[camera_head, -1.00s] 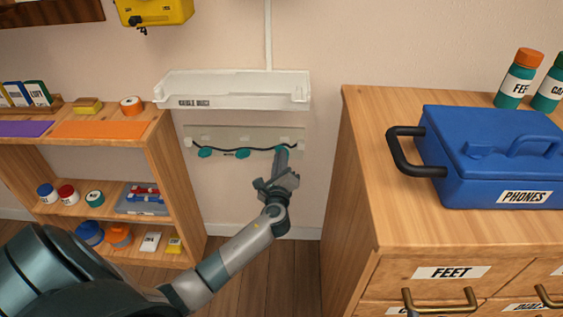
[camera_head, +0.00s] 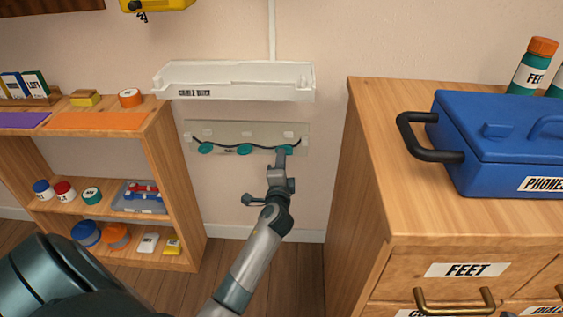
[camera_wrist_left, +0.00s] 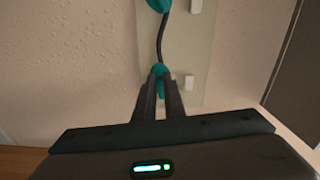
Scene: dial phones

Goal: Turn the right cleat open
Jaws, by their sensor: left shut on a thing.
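A pale plate (camera_head: 248,131) on the wall carries a row of teal cleats with a black cable running along them. The left cleat (camera_head: 206,149) and the middle cleat (camera_head: 244,149) lie flat and clear of me. My left gripper (camera_head: 281,158) is at the right cleat (camera_head: 285,149) and partly covers it. In the left wrist view the gripper (camera_wrist_left: 160,92) is shut on the right cleat (camera_wrist_left: 159,71), with the fingertips on either side of it. The cable runs from it to another teal cleat (camera_wrist_left: 159,5). My right gripper is not in view.
A white cable duct (camera_head: 235,80) juts from the wall above the plate. A wooden shelf (camera_head: 165,190) stands left, and a wooden cabinet (camera_head: 365,180) with a blue phones box (camera_head: 500,145) stands close on the right.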

